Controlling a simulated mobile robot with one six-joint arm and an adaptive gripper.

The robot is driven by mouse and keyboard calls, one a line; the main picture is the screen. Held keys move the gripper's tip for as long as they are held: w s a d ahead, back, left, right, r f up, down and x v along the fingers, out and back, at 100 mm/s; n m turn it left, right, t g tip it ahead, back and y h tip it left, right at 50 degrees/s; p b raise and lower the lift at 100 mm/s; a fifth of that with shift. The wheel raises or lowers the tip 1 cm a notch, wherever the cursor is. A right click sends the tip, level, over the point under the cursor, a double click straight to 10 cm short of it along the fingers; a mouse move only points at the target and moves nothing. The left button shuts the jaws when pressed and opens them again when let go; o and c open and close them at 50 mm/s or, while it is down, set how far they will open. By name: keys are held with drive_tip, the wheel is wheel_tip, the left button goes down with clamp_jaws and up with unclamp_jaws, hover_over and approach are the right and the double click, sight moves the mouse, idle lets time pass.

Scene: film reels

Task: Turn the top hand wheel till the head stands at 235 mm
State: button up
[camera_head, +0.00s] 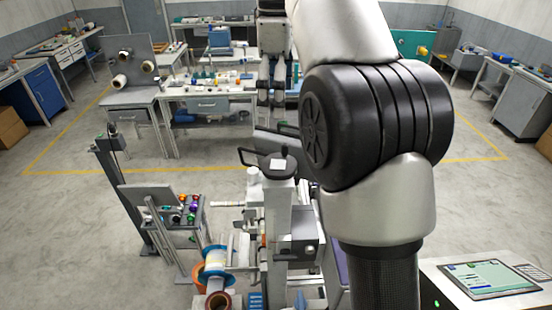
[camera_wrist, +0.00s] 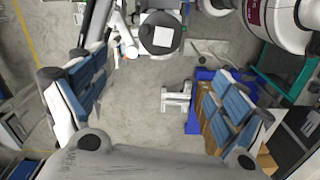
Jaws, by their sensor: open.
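The top hand wheel (camera_head: 268,165) is dark, with a white square label on its upper face. It sits on top of a pale grey column (camera_head: 277,205) of the machine in the middle of the head view. In the wrist view the wheel (camera_wrist: 158,43) is at the top centre. My gripper (camera_wrist: 150,88) is open, its blue-padded fingers wide apart and nothing between them. The wheel lies toward the upper edge of the wrist view, apart from the fingers. The head's height reading cannot be made out in either view.
A reel with blue and orange flanges (camera_head: 216,272) is at the machine's lower left. A small stand with coloured knobs (camera_head: 165,196) is left of it. A tablet (camera_head: 488,279) lies on a surface at lower right. Workbenches line the back; open floor lies left.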

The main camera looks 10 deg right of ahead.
sight(278, 162)
wheel_tip(278, 162, down, 16)
drive_tip(key=b, duration=0.3)
drive_tip(key=shift+f+b, duration=0.15)
drive_tip(key=shift+b, duration=0.25)
drive_tip(key=shift+c, duration=0.2)
drive_tip(key=c, duration=1)
drive_tip(key=shift+m+p, duration=0.3)
drive_tip(key=shift+m, duration=0.1)
drive_tip(key=shift+m+p, duration=0.65)
drive_tip(key=shift+m, duration=0.35)
drive_tip(key=m+p, duration=0.2)
drive_tip(key=m, duration=0.2)
drive_tip(key=shift+w, duration=0.15)
drive_tip(key=m, duration=0.2)
drive_tip(key=m+p, duration=0.1)
drive_tip(key=m, duration=0.1)
drive_tip(key=m+p, duration=0.1)
drive_tip(key=m, duration=0.2)
drive_tip(key=shift+d, duration=0.25)
